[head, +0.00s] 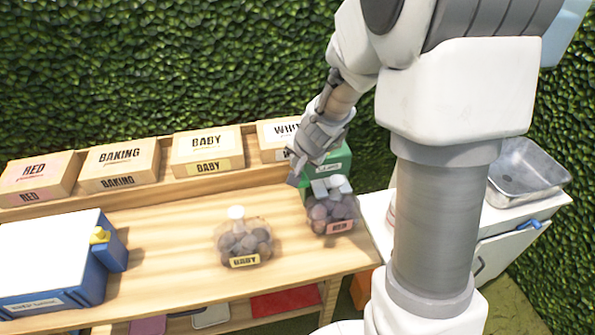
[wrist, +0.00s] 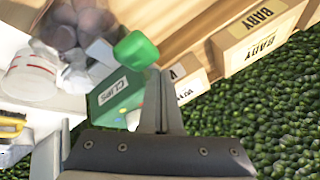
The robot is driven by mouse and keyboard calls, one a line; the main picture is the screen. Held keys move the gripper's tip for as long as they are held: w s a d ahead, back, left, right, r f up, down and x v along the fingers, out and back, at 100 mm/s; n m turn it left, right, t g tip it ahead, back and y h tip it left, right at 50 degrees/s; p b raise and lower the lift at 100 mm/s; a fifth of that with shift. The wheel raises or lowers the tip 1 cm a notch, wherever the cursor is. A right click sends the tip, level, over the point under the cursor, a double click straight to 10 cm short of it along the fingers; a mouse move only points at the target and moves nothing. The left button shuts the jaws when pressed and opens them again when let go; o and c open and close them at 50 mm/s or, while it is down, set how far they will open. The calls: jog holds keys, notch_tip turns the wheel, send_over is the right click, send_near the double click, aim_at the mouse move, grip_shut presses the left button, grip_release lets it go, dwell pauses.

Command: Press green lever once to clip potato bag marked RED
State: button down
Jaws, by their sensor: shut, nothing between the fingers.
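The green clip box (head: 341,160) stands at the table's right end, and its "CLIPS" label shows in the wrist view (wrist: 114,92). The green lever (wrist: 137,49) sticks up at the top of the box. The potato bag marked RED (head: 332,212) stands in front of the box, with its pale neck against the box's front; its potatoes also show in the wrist view (wrist: 75,22). My gripper (head: 294,178) is shut and empty, just left of the box. In the wrist view its fingertips (wrist: 154,74) are close to the lever; I cannot tell if they touch.
A potato bag marked BABY (head: 243,242) stands left of the RED bag. A blue and white machine with a yellow knob (head: 98,236) is at the left. Labelled boxes (head: 121,164) line the table's back. A white counter with a sink (head: 523,171) is at the right.

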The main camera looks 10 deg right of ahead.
jog(key=shift+s+f+b, duration=0.25)
jog(key=shift+f+b, duration=0.6)
jog(key=shift+b, duration=0.05)
dwell(0.7)
dwell(0.5)
jog(key=shift+w+r+p, duration=0.2)
jog(key=shift+r+p, duration=0.55)
jog(key=shift+w+r+p, duration=0.2)
jog(key=shift+r+p, duration=0.5)
jog(key=shift+p, duration=0.05)
jog(key=r+p, duration=0.2)
jog(key=w+r+p, duration=0.1)
jog(key=r+p, duration=0.1)
jog(key=p, duration=0.1)
jog(key=shift+w+r, duration=0.1)
jog(key=shift+r, duration=0.3)
jog(key=shift+r, duration=0.1)
